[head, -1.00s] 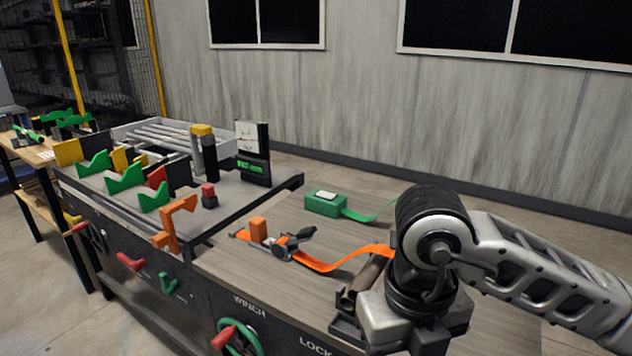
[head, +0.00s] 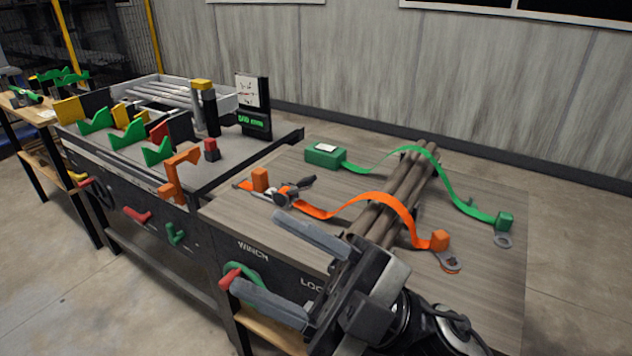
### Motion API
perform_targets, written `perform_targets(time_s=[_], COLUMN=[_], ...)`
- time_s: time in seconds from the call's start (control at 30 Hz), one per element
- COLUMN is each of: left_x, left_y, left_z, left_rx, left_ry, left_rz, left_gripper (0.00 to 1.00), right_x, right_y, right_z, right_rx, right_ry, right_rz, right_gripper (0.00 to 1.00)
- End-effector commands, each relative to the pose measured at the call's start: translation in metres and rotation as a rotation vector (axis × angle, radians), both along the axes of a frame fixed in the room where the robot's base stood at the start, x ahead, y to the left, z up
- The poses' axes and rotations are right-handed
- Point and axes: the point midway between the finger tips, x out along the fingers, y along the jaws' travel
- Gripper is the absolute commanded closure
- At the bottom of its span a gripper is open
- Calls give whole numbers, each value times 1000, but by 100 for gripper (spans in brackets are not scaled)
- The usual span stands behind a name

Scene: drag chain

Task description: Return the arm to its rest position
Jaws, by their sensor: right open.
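My right gripper (head: 290,270) is in the lower middle of the head view, in front of the table's front edge. Its two long grey fingers are spread wide with nothing between them. My right arm comes in from the bottom right. My left gripper is not in view. Behind the right gripper, a bundle of brown bars (head: 405,192) lies on the wooden table top (head: 480,290). An orange strap (head: 377,198) and a green strap (head: 440,172) pass over the bundle. My gripper and wrist hide the near end of the bundle.
An orange ratchet (head: 285,193) and a green box (head: 325,156) sit left of the bundle. Orange (head: 440,240) and green (head: 504,221) end blocks lie to its right. A red-handled winch wheel (head: 243,280) is on the front panel, close to the fingers. A bench with coloured brackets stands left.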

Motion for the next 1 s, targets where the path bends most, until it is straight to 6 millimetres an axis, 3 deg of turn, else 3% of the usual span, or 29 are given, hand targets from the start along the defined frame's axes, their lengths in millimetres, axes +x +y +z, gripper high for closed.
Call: perform_targets(time_s=[0.03, 0.1, 0.2, 0.33, 0.4, 0.5, 0.6, 0.7, 1.0], left_x=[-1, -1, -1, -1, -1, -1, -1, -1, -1], left_y=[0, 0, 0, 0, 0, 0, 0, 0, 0], left_z=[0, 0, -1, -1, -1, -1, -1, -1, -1], left_rx=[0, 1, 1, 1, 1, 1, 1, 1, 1], left_ry=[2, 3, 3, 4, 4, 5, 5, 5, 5], left_rz=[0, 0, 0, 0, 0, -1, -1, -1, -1], left_gripper=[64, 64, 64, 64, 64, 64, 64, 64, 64], right_x=[28, 60, 82, 74, 58, 29, 5, -9, -13], right_y=[-20, -49, -87, -126, -142, -156, -164, -167, -168], right_z=[-16, -48, -111, -201, -243, -290, -319, -333, -337], right_rx=[80, 142, 158, 106, 59, -7, -57, -88, -96], right_ry=[188, 424, 727, 1086, 1252, 1444, 1574, 1641, 1660], right_rz=[-142, -327, -536, -733, -803, -864, -891, -903, -904], right_gripper=[48, 48, 48, 48, 48, 48, 48, 48, 48])
